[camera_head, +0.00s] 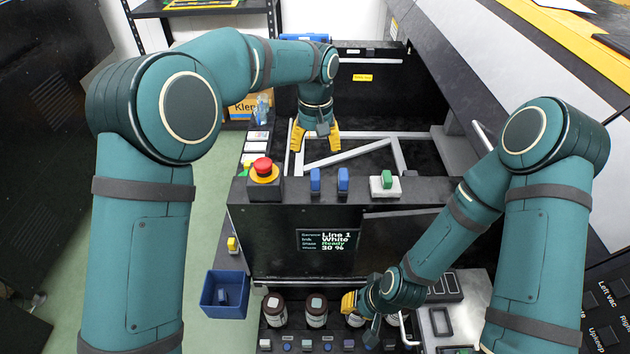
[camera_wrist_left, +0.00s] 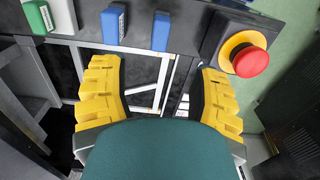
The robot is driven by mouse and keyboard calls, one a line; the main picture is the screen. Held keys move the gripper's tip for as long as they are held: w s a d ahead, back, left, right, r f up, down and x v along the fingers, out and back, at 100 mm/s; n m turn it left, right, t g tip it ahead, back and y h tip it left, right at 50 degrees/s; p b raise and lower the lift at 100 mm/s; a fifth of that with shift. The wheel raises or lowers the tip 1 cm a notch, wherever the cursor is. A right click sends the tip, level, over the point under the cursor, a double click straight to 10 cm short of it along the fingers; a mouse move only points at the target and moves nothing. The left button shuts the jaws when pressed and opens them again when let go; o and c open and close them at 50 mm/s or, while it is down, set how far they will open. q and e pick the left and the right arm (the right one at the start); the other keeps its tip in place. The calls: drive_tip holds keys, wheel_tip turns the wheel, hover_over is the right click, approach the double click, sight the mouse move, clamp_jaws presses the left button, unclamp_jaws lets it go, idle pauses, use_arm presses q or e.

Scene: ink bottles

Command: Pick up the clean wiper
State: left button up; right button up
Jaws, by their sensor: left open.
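A carton with the lettering "Kle" (camera_head: 240,110) stands behind the machine's left side, partly covered by my left arm. A crumpled pale-blue piece (camera_head: 263,104) shows at its right edge; it looks like a wiper, but it is small and I cannot tell whether it is in the box or beside it. My left gripper (camera_head: 316,140) points down, open and empty, over the metal frame, to the right of the carton. In the left wrist view, its yellow fingers (camera_wrist_left: 158,85) are spread wide with no wiper between them. My right gripper (camera_head: 350,302) is low by the bottles; its jaws are unclear.
A red emergency button (camera_head: 263,168) and blue switches (camera_head: 315,181) top the machine panel. Brown bottles (camera_head: 274,310) stand in the front row. A blue bin (camera_head: 225,293) with a small blue thing inside hangs at front left. The metal frame (camera_head: 355,153) spans the machine opening.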

sight(315, 174)
use_arm(q)
wheel_tip(315, 174, down, 7)
drive_tip(key=shift+r+b, duration=0.1)
drive_tip(key=shift+b, duration=0.4)
wheel_tip(315, 174, down, 5)
drive_tip(key=shift+s+b, duration=0.15)
drive_tip(key=shift+b, duration=0.45)
clamp_jaws()
